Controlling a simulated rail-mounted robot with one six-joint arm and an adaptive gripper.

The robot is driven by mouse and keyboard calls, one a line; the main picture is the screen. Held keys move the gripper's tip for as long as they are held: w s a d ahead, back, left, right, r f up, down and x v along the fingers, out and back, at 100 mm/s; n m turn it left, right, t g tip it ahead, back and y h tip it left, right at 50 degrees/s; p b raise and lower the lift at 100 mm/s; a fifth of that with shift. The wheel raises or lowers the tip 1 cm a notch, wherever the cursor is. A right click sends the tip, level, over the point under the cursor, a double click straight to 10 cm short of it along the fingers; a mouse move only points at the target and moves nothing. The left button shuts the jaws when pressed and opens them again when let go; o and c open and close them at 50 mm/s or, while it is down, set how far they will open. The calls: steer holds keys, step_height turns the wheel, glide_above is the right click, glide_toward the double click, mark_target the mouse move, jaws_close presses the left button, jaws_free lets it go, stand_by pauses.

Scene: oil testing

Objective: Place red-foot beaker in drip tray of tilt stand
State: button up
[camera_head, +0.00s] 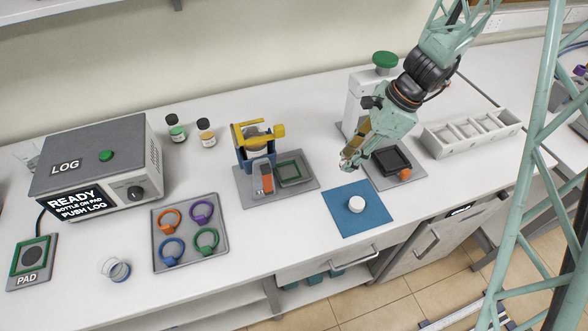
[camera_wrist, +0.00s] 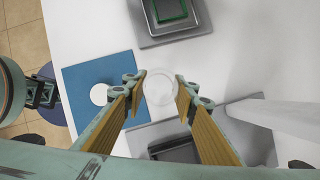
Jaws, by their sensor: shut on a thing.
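My gripper (camera_head: 350,160) is above the bench, between the blue mat and the white machine. In the wrist view my gripper (camera_wrist: 160,82) is shut on a clear round beaker (camera_wrist: 160,92), seen from above between the two fingers. Its foot colour does not show; in the head view the beaker cannot be made out. The blue-and-yellow tilt stand (camera_head: 254,152) is left of my gripper on a grey base. Its green-edged square drip tray (camera_head: 290,172) lies at the base's right side. The tray also shows at the top of the wrist view (camera_wrist: 170,10), apart from the beaker.
The blue mat (camera_head: 343,222) carries a white round object (camera_head: 356,204). The white machine (camera_head: 359,102) with a black tray (camera_head: 391,160) stands right, near a partitioned rack (camera_head: 470,133). The LOG box (camera_head: 98,165), a ring tray (camera_head: 217,258) and a blue-footed glass (camera_head: 114,269) are left.

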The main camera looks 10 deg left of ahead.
steer(key=shift+a, duration=0.15)
steer(key=shift+s+a, duration=0.45)
steer(key=shift+a, duration=2.3)
steer(key=shift+s+a, duration=0.4)
steer(key=shift+a, duration=2.4)
steer(key=shift+s+a, duration=0.45)
steer(key=shift+a, duration=2.3)
steer(key=shift+a, duration=0.45)
steer(key=shift+f+b, duration=0.3)
steer(key=shift+f, duration=1.45)
steer(key=shift+f, duration=0.15)
steer(key=o, duration=0.9)
steer(key=shift+s, duration=0.1)
steer(key=shift+c, duration=0.2)
steer(key=shift+r, duration=0.25)
steer(key=p+v, duration=0.2)
steer(key=v, duration=0.9)
steer(key=shift+r+p, duration=0.3)
steer(key=shift+r, duration=0.1)
